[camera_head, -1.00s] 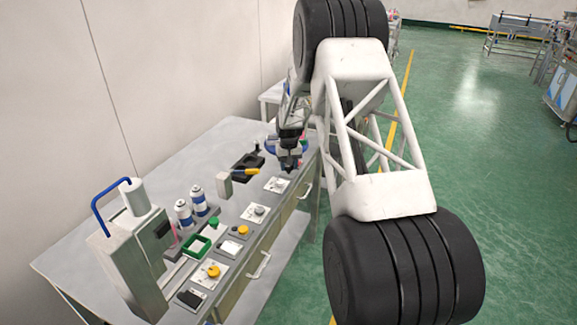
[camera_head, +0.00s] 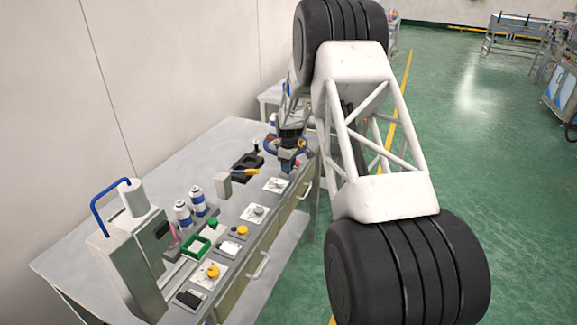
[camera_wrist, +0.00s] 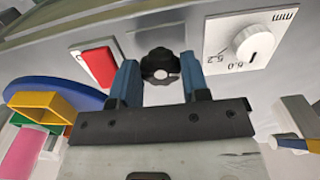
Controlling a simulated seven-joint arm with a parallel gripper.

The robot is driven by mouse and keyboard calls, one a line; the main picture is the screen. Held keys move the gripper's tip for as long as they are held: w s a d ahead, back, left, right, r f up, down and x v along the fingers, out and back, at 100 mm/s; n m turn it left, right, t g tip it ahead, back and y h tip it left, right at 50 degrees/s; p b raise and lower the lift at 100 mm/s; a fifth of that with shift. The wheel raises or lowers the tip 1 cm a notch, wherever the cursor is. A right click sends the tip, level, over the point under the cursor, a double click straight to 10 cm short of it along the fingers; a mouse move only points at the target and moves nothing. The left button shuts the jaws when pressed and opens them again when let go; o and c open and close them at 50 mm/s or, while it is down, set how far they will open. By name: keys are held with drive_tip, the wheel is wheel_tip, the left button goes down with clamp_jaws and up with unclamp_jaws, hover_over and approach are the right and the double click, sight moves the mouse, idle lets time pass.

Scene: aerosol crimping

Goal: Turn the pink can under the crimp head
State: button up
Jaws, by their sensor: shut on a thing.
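A pink cylinder (camera_wrist: 20,152), probably the pink can, is cut off at the lower left of the wrist view. Beside it are yellow and green box shapes and a blue disc. In the head view a small pink strip (camera_head: 172,236) shows beside the grey crimping machine (camera_head: 128,255); I cannot tell whether it is the same thing. My gripper (camera_wrist: 162,78) has its two blue fingers on either side of a black lobed knob (camera_wrist: 160,62) with a pale centre, and is shut on it. In the head view my gripper (camera_head: 288,160) is at the table's far right end, small and partly hidden.
A white dial plate (camera_wrist: 250,45) and a red rectangle (camera_wrist: 99,68) flank the fingers on a grey panel. On the table (camera_head: 105,195), two white-and-blue cans (camera_head: 190,208) stand near a green frame (camera_head: 196,248). Several knob plates line the front edge. The table's back left is clear.

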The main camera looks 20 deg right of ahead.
drive_tip(key=shift+n, duration=1.1)
drive_tip(key=o, duration=0.9)
drive_tip(key=shift+o, duration=0.2)
drive_tip(key=shift+r, duration=0.1)
drive_tip(key=shift+r, duration=3.8)
